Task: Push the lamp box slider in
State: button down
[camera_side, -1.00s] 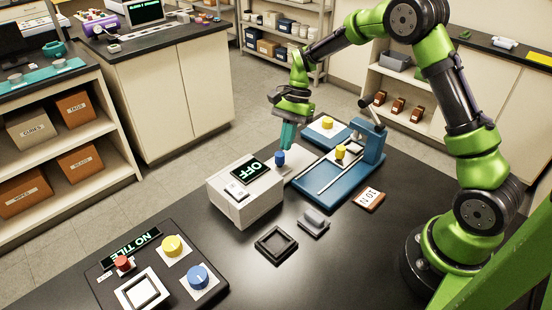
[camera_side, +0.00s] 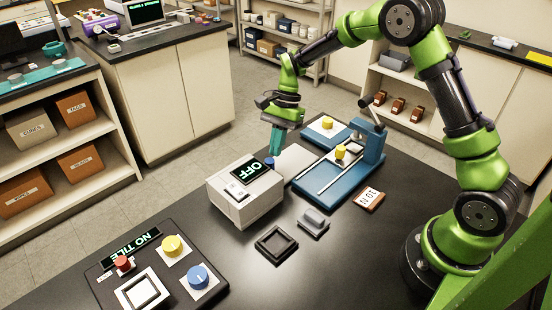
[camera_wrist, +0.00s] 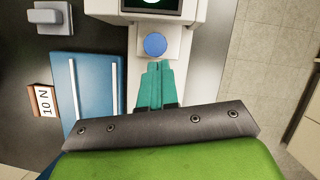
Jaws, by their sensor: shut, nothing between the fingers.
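The lamp box (camera_side: 243,205) is a white box on the black table, with a dark display (camera_side: 251,170) reading OFF. Its blue round slider knob (camera_side: 269,162) is close to the box's far right side in the side view. In the wrist view the blue knob (camera_wrist: 155,45) sits on a pale plate near the lamp box (camera_wrist: 188,12). My gripper (camera_side: 274,152) is shut and empty, its teal fingers pointing down right behind the knob. In the wrist view my gripper's fingertips (camera_wrist: 156,65) are just below the knob, touching it or nearly so.
A blue rail fixture (camera_side: 343,174) with a yellow knob stands right of the lamp box. A grey block (camera_side: 313,221), a dark square tray (camera_side: 276,244) and a 10 N tag (camera_side: 369,198) lie in front. A control panel (camera_side: 160,270) reading NO TILE is at the lower left.

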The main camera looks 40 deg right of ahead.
jog(key=d, duration=0.1)
jog(key=w+d, duration=0.1)
jog(key=d, duration=0.1)
jog(key=shift+d+r, duration=0.1)
jog(key=shift+d, duration=0.2)
jog(key=s+v, duration=0.1)
jog(key=v, duration=0.8)
jog(key=shift+w+r, duration=0.4)
jog(key=shift+w, duration=0.1)
jog(key=s+a+r+n+t, duration=0.2)
jog(key=s+r+n, duration=0.1)
jog(key=s, duration=0.4)
jog(key=s+a+r+n+t+h, duration=0.1)
jog(key=s+a+r+n+t, duration=0.1)
jog(key=s, duration=0.6)
jog(key=s+a+r+n+t+h, duration=0.1)
jog(key=s+a+r+n+t, duration=0.2)
jog(key=s+n, duration=0.3)
jog(key=shift+s+r+t, duration=0.45)
jog(key=shift+s+t, duration=0.25)
jog(key=shift+s, duration=0.5)
